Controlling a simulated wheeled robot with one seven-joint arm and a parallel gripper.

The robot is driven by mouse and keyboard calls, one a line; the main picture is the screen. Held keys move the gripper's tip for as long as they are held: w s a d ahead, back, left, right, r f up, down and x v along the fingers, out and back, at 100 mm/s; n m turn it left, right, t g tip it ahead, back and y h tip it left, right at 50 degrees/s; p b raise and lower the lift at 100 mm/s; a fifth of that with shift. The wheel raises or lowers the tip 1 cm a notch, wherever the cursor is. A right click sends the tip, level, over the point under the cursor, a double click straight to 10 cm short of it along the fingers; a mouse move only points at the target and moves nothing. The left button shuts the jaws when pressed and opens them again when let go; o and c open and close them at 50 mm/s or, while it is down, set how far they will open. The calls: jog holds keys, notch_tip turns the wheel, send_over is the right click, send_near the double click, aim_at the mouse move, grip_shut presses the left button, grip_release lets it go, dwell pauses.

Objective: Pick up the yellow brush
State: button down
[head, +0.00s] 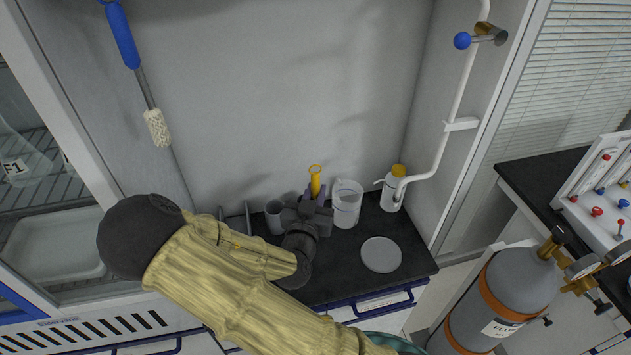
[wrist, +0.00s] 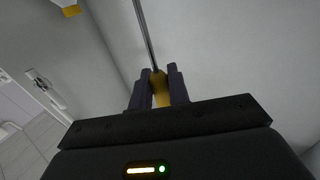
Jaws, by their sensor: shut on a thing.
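The yellow brush (head: 315,181) shows in the head view as a yellow handle with a loop at its top, standing up from between the fingers of my gripper (head: 314,197). In the wrist view, the brush's yellow handle (wrist: 160,90) lies between the two dark fingers of my gripper (wrist: 158,85), and a thin metal shaft runs on from it. My gripper is shut on the handle. The bristle end is hidden in the head view and out of frame in the wrist view.
On the black counter (head: 335,283), a clear beaker (head: 346,208) and a yellow-capped bottle (head: 393,190) stand right of my gripper. A grey cup (head: 274,217) stands left, and a round grey plate (head: 381,255) lies in front. A blue-handled brush (head: 123,38) is at upper left.

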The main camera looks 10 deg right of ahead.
jog(key=s+p, duration=0.7)
jog(key=p, duration=0.3)
jog(key=shift+s+d, duration=0.2)
jog(key=shift+d, duration=0.05)
jog(key=shift+f, duration=0.1)
jog(key=shift+d, duration=0.1)
dwell(1.0)
